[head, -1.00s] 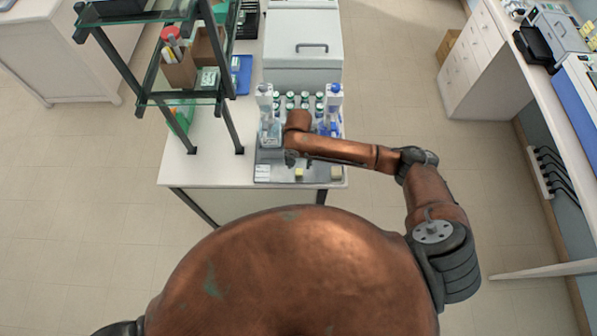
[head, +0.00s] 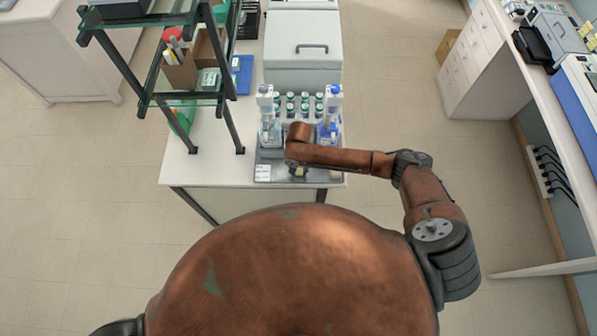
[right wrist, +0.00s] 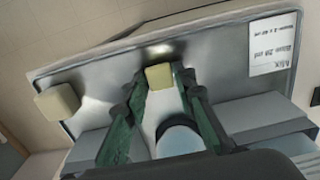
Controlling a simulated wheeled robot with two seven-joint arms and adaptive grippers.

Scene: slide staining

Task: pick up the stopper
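A small pale-yellow block, which looks like the stopper (right wrist: 159,77), lies on the grey metal tray (right wrist: 235,60). My right gripper (right wrist: 163,83) is open, its green fingers spread on either side of the block, with a gap visible. My left gripper is not in view.
A round blue-white object (right wrist: 180,138) shows between the finger bases. A printed label (right wrist: 274,45) lies on the tray. Several green-capped bottles (head: 305,97) and two taller bottles (head: 265,100) (head: 334,98) stand behind. A glass shelf rack (head: 190,100) stands left.

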